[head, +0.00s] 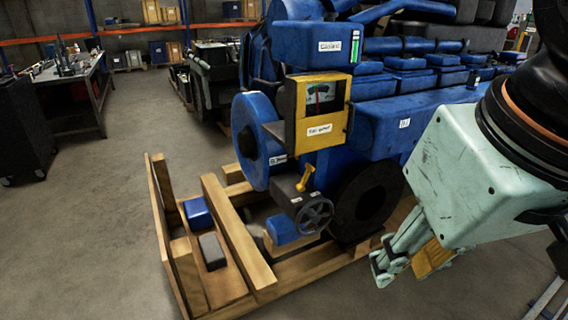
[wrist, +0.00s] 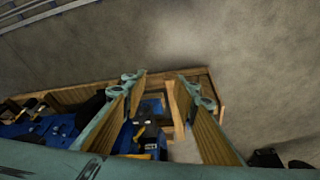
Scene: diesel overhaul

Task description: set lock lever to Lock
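The lock lever (head: 306,178) is a small yellow handle on top of a dark box (head: 290,190) at the front of the blue engine. It slants up and to the right. A dark handwheel (head: 314,215) sits on the box just below it. A small white label (head: 278,160) beside it is too small to read. My gripper (head: 385,268) is to the right of the lever and lower in the picture, apart from it. In the wrist view my gripper (wrist: 162,84) has its fingers wide apart with nothing between the pads.
A yellow gauge box (head: 318,110) juts out above the lever. The engine (head: 400,110) stands on a wooden pallet frame (head: 230,235) holding a blue block (head: 198,214) and a grey block (head: 212,250). A workbench (head: 75,75) is at the left. The floor between is clear.

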